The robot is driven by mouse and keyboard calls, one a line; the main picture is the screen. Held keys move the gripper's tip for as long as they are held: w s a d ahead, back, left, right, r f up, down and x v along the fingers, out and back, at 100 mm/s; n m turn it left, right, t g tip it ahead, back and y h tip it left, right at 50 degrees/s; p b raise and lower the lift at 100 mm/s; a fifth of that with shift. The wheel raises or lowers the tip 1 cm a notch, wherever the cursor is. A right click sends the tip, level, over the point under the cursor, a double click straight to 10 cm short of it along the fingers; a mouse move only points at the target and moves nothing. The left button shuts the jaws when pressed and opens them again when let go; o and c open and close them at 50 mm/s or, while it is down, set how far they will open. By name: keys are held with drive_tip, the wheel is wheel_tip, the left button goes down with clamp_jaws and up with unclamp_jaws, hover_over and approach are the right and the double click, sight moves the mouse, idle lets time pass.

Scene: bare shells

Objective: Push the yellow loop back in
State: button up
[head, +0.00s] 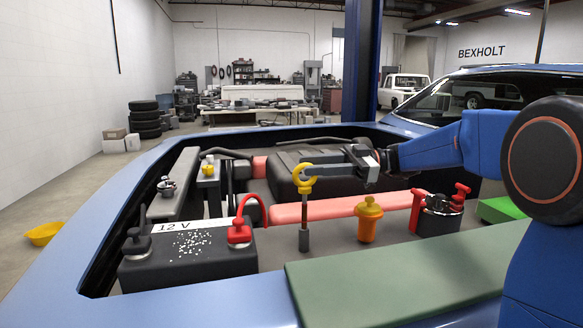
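The yellow loop (304,184) is a ring-shaped handle on top of a thin upright rod. A length of the rod shows bare between the loop and the dark tube (303,240) below it. The rod's lower end is hidden inside the tube. My gripper (321,171) reaches in from the right at loop height. Its grey fingers appear shut on the right side of the loop, though the contact is small in view.
A black 12 V battery (190,262) with a red cable stands left of the rod. An orange-yellow cap (368,222) and a dark reservoir with red fittings (438,215) stand to the right. A green panel (400,275) covers the front fender. A pink bar (340,208) runs behind the rod.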

sight(302, 166)
drive_tip(key=shift+s+a, duration=0.15)
drive_tip(key=shift+a, duration=0.85)
drive_tip(key=shift+s+a, duration=0.2)
drive_tip(key=shift+a, duration=0.75)
drive_tip(key=shift+s+a, duration=0.15)
drive_tip(key=shift+a, duration=0.85)
